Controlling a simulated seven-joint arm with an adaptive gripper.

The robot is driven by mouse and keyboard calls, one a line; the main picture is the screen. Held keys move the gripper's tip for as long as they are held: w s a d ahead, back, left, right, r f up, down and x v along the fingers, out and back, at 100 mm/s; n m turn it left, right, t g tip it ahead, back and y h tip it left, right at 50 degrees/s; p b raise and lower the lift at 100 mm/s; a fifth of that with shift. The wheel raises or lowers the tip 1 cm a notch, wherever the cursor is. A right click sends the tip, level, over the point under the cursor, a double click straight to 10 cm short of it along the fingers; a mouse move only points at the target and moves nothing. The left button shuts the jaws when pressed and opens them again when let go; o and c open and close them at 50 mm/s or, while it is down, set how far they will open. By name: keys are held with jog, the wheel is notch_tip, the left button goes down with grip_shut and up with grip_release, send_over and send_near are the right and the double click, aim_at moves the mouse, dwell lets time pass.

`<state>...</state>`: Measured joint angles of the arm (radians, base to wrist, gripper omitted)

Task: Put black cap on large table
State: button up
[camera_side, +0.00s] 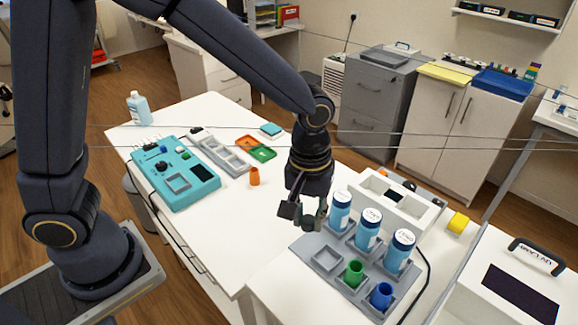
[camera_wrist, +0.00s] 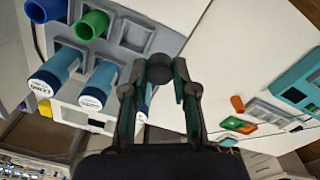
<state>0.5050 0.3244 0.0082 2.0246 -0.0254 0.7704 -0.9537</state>
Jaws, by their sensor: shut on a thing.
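My gripper (camera_side: 307,222) is above the back left edge of the grey rack (camera_side: 327,259). In the wrist view the gripper (camera_wrist: 160,72) is shut on the black cap (camera_wrist: 159,67), a dark round piece between the fingertips. I cannot make out the cap clearly in the side view. The large table (camera_side: 221,232) is the white one to the left of the gripper, with a wide bare area. It also shows in the wrist view (camera_wrist: 222,62).
The rack holds several blue white-topped bottles (camera_side: 369,229), a green cup (camera_side: 354,273) and a blue cup (camera_side: 381,296). On the large table are a teal device (camera_side: 177,186), a grey tray (camera_side: 224,157), an orange cup (camera_side: 254,177) and a bottle (camera_side: 139,108). Its front middle is clear.

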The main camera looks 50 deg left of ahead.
jog(key=w+a+f+n, duration=0.3)
jog(key=w+a+n, duration=0.3)
jog(key=a, duration=0.4)
jog(key=w+a+f+n, duration=0.3)
jog(key=w+a+n, duration=0.2)
jog(key=w+a, duration=0.45)
jog(key=w+f, duration=0.3)
jog(key=w+a+f, duration=0.1)
jog(key=w+f, duration=0.2)
jog(key=w, duration=0.1)
jog(key=w+f, duration=0.3)
jog(key=shift+w+a, duration=0.35)
jog(key=shift+a, duration=0.05)
jog(key=shift+w+f, duration=0.45)
jog(key=shift+f, duration=1.5)
